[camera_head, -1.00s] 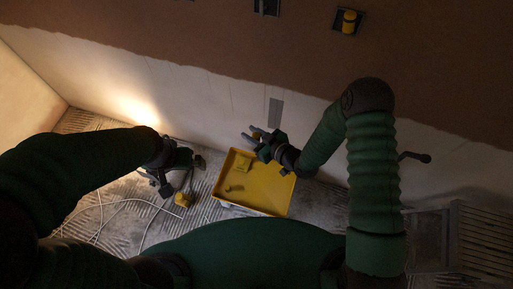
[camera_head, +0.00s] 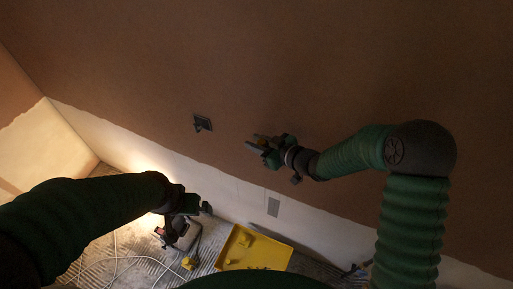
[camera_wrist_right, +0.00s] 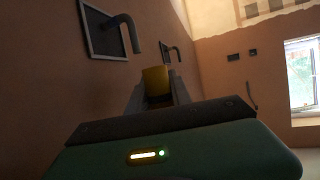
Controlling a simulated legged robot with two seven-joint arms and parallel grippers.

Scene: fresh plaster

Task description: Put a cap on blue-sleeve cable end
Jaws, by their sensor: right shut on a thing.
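My right gripper (camera_head: 254,144) is raised in front of the brown plaster wall. In the right wrist view it is shut on a yellow cap (camera_wrist_right: 157,82), which stands up between the fingers. A wall box (camera_wrist_right: 105,32) with a dark bent cable end (camera_wrist_right: 131,34) is at upper left there, and a second box with a bent cable end (camera_wrist_right: 175,53) is beyond the cap. The cap looks apart from both. The sleeve colours are too dark to tell. In the head view a wall box (camera_head: 203,123) is left of the gripper. My left gripper (camera_head: 195,208) is low at left, its jaws unclear.
A yellow tray (camera_head: 268,257) with small yellow pieces is on the floor below. A work light (camera_head: 180,238), a yellow object (camera_head: 188,263) and loose white cable (camera_head: 118,262) lie left of it. A grey plate (camera_head: 273,206) is on the pale lower wall.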

